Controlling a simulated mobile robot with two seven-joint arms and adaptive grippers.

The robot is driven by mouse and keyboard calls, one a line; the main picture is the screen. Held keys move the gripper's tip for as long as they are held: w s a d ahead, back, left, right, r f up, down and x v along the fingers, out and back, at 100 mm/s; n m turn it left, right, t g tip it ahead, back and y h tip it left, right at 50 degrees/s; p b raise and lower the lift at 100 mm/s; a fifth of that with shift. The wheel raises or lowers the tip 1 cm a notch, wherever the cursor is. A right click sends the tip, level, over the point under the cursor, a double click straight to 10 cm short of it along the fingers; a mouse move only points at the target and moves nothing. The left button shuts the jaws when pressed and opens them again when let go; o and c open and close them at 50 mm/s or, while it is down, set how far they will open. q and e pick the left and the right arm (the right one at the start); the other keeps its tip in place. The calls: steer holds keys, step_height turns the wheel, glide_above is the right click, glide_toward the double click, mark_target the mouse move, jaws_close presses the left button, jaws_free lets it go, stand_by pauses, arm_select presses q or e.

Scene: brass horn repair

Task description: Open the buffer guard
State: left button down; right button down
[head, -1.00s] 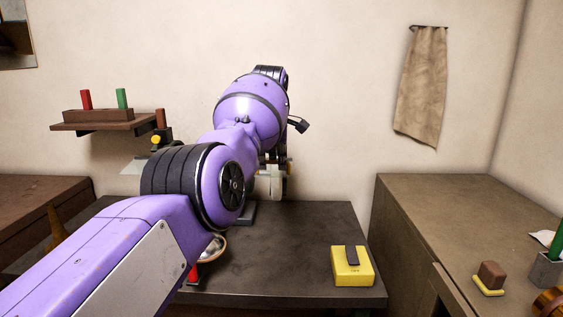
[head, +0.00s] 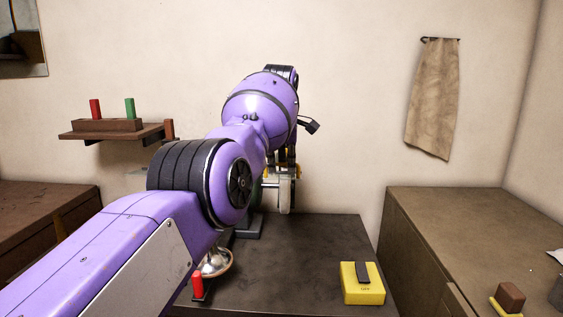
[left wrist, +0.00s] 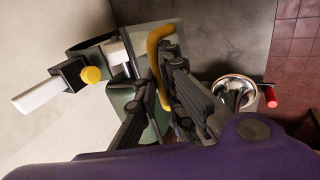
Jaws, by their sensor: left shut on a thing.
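The buffer stands at the back of the dark bench, largely hidden behind my left arm in the head view. Its pale wheel (head: 284,196) shows below my left gripper (head: 282,163). In the left wrist view, a curved yellow handle (left wrist: 155,42) runs between the fingers of my left gripper (left wrist: 160,78), which is shut on it. A green housing (left wrist: 128,98) of the buffer lies behind the fingers. Beside it is a black block with a yellow knob (left wrist: 91,75) and a white bar. I cannot make out how far the guard stands open. My right gripper is not in view.
A yellow box (head: 362,290) sits at the bench's front right. A brown cabinet (head: 470,225) stands right. The bench middle is clear.

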arm_select(q)
steer(key=shift+w+a+r, duration=0.1)
steer(key=shift+w+r, duration=0.1)
steer(key=shift+r, duration=0.3)
steer(key=c, duration=2)
jaws_free()
steer(key=shift+w, duration=0.1)
steer(key=shift+c, duration=0.2)
steer(key=shift+o, duration=0.9)
steer(key=shift+w+f, duration=0.15)
steer(key=shift+f, duration=0.15)
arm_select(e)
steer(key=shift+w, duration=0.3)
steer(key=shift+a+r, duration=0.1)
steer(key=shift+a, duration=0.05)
arm_select(q)
steer(key=v, duration=1.2)
steer(key=shift+f, duration=0.1)
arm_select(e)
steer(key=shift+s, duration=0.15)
